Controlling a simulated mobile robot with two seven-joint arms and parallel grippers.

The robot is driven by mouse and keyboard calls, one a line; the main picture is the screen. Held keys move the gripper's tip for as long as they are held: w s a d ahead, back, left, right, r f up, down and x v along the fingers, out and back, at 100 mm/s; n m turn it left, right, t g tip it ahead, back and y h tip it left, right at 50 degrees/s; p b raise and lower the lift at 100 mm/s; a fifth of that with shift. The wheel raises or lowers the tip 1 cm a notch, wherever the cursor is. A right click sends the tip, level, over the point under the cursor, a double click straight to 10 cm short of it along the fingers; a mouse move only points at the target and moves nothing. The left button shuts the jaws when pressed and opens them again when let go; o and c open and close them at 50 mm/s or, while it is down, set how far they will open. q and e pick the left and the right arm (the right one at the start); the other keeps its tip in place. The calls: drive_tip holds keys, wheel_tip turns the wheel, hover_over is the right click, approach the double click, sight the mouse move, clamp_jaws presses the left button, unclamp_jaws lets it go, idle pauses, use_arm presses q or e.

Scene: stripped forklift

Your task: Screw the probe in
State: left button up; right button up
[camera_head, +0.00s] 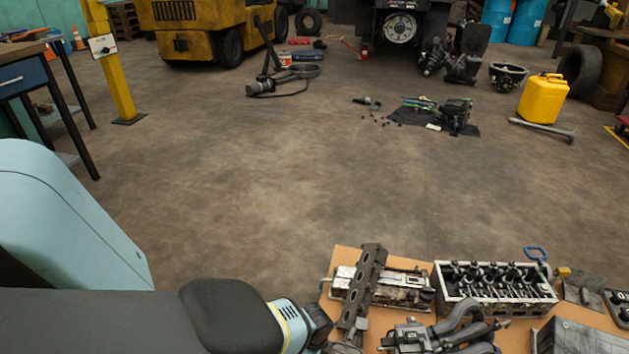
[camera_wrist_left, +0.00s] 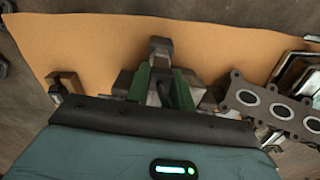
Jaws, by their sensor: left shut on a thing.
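My left gripper (camera_wrist_left: 166,88) shows in the left wrist view, pointing down over an orange-brown board (camera_wrist_left: 90,42). Its fingers are shut on a small dark piece (camera_wrist_left: 184,94), apparently the probe; its shape and tip are mostly hidden. A grey block-like part (camera_wrist_left: 161,48) lies just beyond the fingertips; I cannot tell whether the held piece touches it. In the head view my left arm comes in low from the left, and the fingertips are not clear. My right gripper is not in view.
A flat gasket with round holes (camera_head: 364,285) lies across a metal cover (camera_head: 398,289) on the board (camera_head: 350,257). A cylinder head (camera_head: 494,287), hoses (camera_head: 452,328) and a blue-handled tool (camera_head: 536,254) are to the right. The floor (camera_head: 280,180) beyond is largely clear.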

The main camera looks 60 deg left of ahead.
use_arm(q)
drive_tip(key=shift+w+d+r, duration=0.1)
drive_tip(key=shift+w+r, duration=0.05)
drive_tip(key=shift+w, duration=0.1)
drive_tip(key=o, duration=0.7)
drive_tip(key=shift+o, duration=1)
drive_tip(key=shift+s, duration=0.15)
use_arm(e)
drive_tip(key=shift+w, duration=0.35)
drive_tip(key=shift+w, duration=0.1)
use_arm(q)
wheel_tip(320, 180, up, 6)
drive_tip(key=p, duration=0.3)
drive_tip(key=shift+r+p, duration=0.2)
drive_tip(key=shift+p, duration=0.2)
drive_tip(key=shift+r+p, duration=0.3)
drive_tip(key=shift+r, duration=0.4)
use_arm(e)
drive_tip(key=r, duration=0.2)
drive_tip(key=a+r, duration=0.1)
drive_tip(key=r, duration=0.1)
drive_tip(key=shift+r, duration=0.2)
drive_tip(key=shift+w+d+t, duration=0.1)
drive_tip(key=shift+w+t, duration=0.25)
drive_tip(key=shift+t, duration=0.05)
